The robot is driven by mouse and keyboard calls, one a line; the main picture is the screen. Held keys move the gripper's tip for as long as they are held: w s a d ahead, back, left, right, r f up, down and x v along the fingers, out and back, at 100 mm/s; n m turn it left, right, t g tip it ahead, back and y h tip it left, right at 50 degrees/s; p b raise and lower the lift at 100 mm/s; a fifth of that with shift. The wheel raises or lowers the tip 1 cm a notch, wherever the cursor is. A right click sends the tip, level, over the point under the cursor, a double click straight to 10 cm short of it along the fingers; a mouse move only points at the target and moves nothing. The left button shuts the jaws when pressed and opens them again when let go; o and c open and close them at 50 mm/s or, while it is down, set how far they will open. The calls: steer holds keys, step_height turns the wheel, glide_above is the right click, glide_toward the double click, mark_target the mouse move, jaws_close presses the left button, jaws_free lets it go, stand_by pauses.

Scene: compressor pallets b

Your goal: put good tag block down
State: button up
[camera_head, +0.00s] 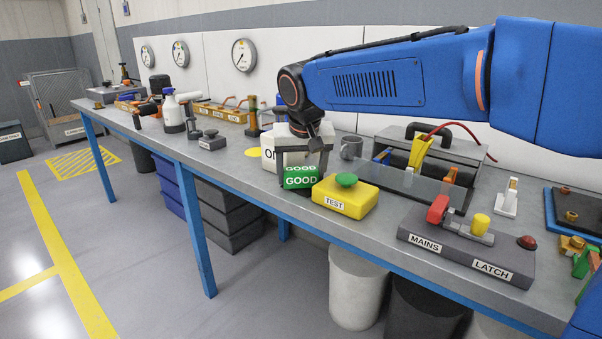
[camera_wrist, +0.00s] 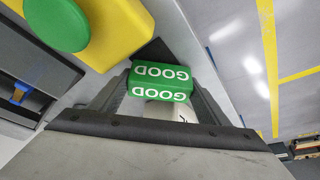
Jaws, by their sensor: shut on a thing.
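The good tag block (camera_head: 301,177) is green with white GOOD lettering on its top and front. It is just left of the yellow TEST box (camera_head: 345,197) with its green button, close to the bench's front edge. My gripper (camera_head: 303,165) points down and is shut on the block. In the wrist view the block (camera_wrist: 160,82) sits between the two fingers (camera_wrist: 160,95). Whether its underside touches the bench cannot be told. A white box with partly hidden black letters (camera_head: 268,155) stands right behind the gripper.
The grey MAINS and LATCH panel (camera_head: 465,245) with a red lever lies to the right. A grey mug (camera_head: 351,148) and an open toolbox (camera_head: 440,155) stand behind. A yellow disc (camera_head: 253,152) lies left of the white box. Bare bench top (camera_head: 225,165) shows at the left.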

steer(key=o, duration=1.1)
steer(key=shift+c, duration=0.2)
steer(key=v, duration=1.2)
